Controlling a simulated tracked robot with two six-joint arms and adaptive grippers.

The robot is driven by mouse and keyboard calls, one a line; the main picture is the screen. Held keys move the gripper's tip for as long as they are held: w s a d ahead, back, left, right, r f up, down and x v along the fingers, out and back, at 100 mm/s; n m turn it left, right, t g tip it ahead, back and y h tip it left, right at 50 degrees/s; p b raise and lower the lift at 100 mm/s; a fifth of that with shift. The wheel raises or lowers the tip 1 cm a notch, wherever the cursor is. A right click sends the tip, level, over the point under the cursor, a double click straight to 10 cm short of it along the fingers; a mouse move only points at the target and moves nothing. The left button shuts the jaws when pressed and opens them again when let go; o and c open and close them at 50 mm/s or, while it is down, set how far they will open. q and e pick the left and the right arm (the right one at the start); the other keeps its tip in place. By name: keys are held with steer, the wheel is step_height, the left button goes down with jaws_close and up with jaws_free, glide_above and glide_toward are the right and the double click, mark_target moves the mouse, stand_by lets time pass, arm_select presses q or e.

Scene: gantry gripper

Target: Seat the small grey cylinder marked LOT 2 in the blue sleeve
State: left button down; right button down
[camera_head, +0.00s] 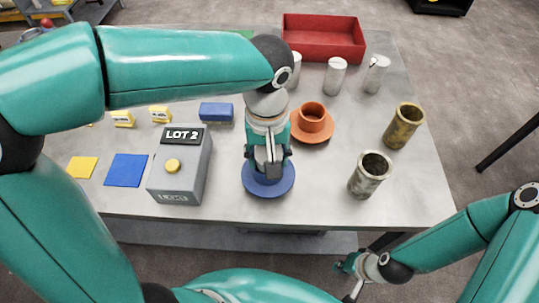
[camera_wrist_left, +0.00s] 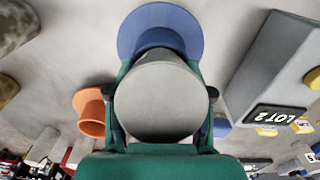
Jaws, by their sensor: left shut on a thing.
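My left gripper (camera_head: 267,160) reaches down over the blue sleeve (camera_head: 284,187), which has a wide round flange on the table. In the left wrist view the gripper's fingers are shut on a grey cylinder (camera_wrist_left: 160,97), seen end-on. The blue sleeve (camera_wrist_left: 135,30) shows just beyond the cylinder and is partly hidden by it. I cannot tell whether the cylinder's far end is in the sleeve. No marking shows on the cylinder; a LOT 2 label is on a grey box (camera_head: 193,183) with a yellow button. My right gripper (camera_head: 346,280) is open and empty off the table's front edge.
An orange sleeve (camera_head: 312,120) stands close right of my left gripper. Two metal cups (camera_head: 403,126) (camera_head: 370,174) stand at the right. Other grey cylinders (camera_head: 335,77) stand before a red tray (camera_head: 323,38). A blue block (camera_head: 216,112) lies behind the grey box.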

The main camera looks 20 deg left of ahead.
arm_select(q)
steer(key=c, duration=0.9)
jaws_free()
steer(key=shift+s+a+f, duration=0.1)
steer(key=shift+s+f, duration=0.05)
steer(key=shift+f, duration=0.2)
steer(key=o, duration=0.4)
steer(key=shift+o, duration=0.2)
steer(key=shift+r, duration=0.1)
